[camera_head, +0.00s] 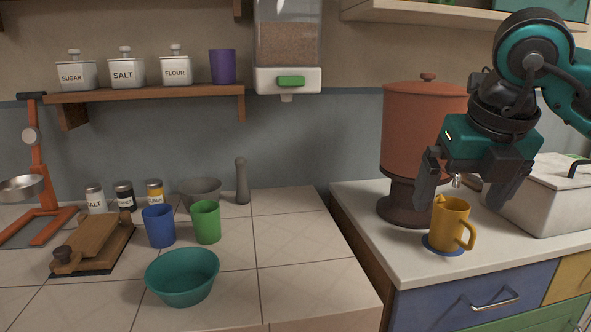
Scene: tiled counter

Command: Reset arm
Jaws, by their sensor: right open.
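My right gripper (467,187) comes in from the upper right and points down. Its two dark fingers are spread apart, one on the left and one on the right, just above a yellow mug (449,224). The mug stands upright on a small blue disc (431,245) on the right counter, with its handle to the right. The left fingertip is close to the mug's upper left; I cannot tell whether it touches. My left gripper is not in the picture.
A terracotta dispenser (422,125) stands just left of my right arm, and a white lidded box (548,200) is on the right. The left tiled counter holds a teal bowl (182,277), a blue cup (159,226) and a green cup (206,222). A gap separates the counters.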

